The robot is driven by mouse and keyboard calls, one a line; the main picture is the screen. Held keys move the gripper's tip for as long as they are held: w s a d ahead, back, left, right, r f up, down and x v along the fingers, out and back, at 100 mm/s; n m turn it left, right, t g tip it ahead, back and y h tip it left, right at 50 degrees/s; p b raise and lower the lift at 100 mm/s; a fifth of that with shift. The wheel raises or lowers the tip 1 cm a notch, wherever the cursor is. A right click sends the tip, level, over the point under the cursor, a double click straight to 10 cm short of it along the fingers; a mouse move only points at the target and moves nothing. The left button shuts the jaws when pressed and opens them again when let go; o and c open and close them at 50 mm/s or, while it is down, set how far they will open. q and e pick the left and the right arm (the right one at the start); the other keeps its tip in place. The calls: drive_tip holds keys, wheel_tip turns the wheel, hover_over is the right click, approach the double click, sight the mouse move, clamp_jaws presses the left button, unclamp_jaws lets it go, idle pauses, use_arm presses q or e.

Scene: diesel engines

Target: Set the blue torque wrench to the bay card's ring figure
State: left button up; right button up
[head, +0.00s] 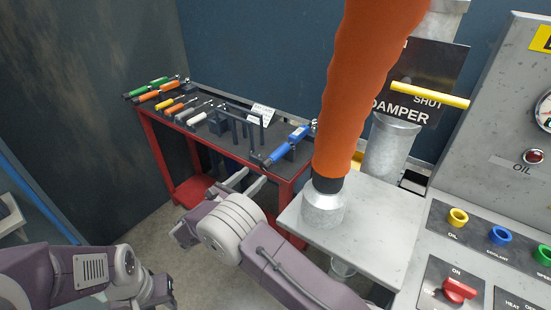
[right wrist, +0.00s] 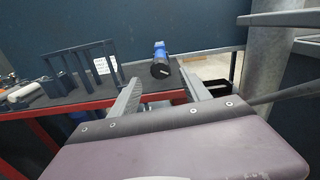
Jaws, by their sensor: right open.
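The blue torque wrench (head: 288,146) lies raised on a holder at the right end of the red-framed tool bench, its dark handle end toward me. It shows end-on in the right wrist view (right wrist: 160,58). A white card with small print (head: 262,114) stands behind the rack; it also shows in the right wrist view (right wrist: 104,65). I cannot read its figures or tell whether it is the bay card. My right gripper (head: 256,176) is open and empty, just short of the wrench's handle end, not touching it.
The red bench (head: 160,150) holds several screwdriver-like tools (head: 172,104) at left and a black rack (head: 235,122) beside the wrench. A thick orange hose (head: 358,90) rises from a grey stand (head: 385,225) right of my gripper. A control panel (head: 480,240) fills the right.

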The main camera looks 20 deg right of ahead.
sight(263, 168)
drive_tip(key=x, duration=0.8)
drive_tip(key=shift+w+d, duration=0.25)
drive_tip(key=shift+d, duration=0.05)
clamp_jaws()
